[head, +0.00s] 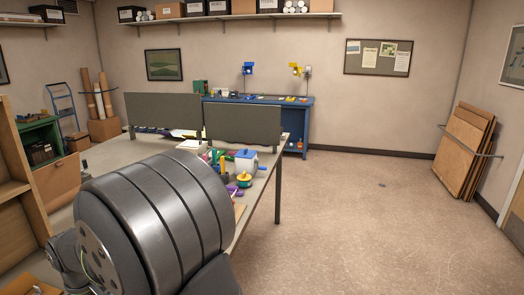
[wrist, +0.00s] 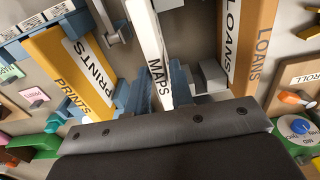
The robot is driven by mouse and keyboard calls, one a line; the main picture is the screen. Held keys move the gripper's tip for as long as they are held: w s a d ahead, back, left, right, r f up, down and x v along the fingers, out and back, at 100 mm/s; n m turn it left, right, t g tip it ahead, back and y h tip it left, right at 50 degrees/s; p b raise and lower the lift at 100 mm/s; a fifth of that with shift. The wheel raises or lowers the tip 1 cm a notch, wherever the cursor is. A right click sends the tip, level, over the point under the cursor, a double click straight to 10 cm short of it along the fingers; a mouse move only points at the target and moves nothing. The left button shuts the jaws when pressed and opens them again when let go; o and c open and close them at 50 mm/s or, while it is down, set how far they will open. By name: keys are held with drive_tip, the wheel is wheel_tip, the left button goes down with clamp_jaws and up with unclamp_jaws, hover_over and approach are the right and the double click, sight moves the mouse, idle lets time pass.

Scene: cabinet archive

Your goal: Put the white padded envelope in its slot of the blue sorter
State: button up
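In the wrist view a narrow white item marked MAPS (wrist: 153,55), likely the white padded envelope, stands on edge near the middle. The dark body of my gripper (wrist: 165,130) fills the bottom. In the head view my arm covers the gripper and sorter.
In the wrist view a blue and white round object (wrist: 297,127) lies right and a green object (wrist: 35,142) left. In the head view the desk (head: 257,185) holds a white container with a blue lid (head: 246,162) and small clutter. Grey desk panels (head: 163,110) stand behind.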

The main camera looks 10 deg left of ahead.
clamp_jaws()
drive_tip(key=shift+r, duration=3.8)
drive_tip(key=w+a+r, duration=0.3)
drive_tip(key=w+r, duration=0.2)
drive_tip(key=w, duration=0.4)
drive_tip(key=w+d+f, duration=0.1)
drive_tip(key=w+d, duration=0.2)
drive_tip(key=w, duration=0.4)
drive_tip(key=shift+f, duration=0.3)
